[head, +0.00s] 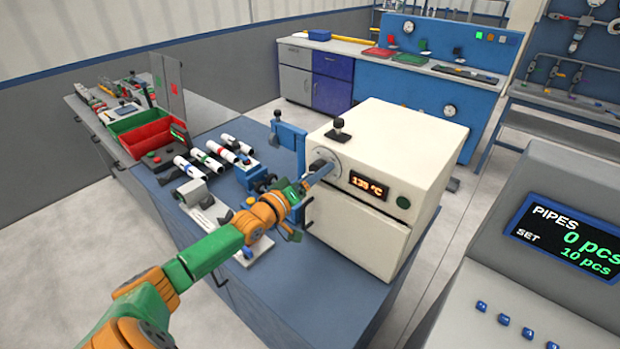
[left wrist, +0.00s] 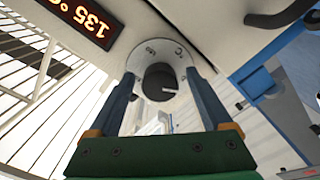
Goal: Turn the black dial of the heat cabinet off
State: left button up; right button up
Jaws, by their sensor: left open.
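The heat cabinet (head: 380,188) is a white box on the blue bench, with an orange-lit temperature display (head: 369,186) on its front. Its black dial (head: 318,166) sits on a round light plate left of the display, partly hidden by my gripper. In the left wrist view the dial (left wrist: 158,80) shows a short white mark on its face. My left gripper (head: 320,173) is open at the dial. In the left wrist view its two blue fingers stand on either side of the dial; I cannot tell whether they touch it. My right gripper is not in view.
A black-knobbed lever (head: 338,131) stands on the cabinet top. Several white pipes (head: 215,150) and red and green bins (head: 140,129) are left on the bench. A grey counter console (head: 535,240) stands at right.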

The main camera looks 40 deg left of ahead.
pick_arm(q)
jog(key=s, duration=0.6)
jog(key=shift+s+a, duration=0.15)
jog(key=shift+a, duration=0.1)
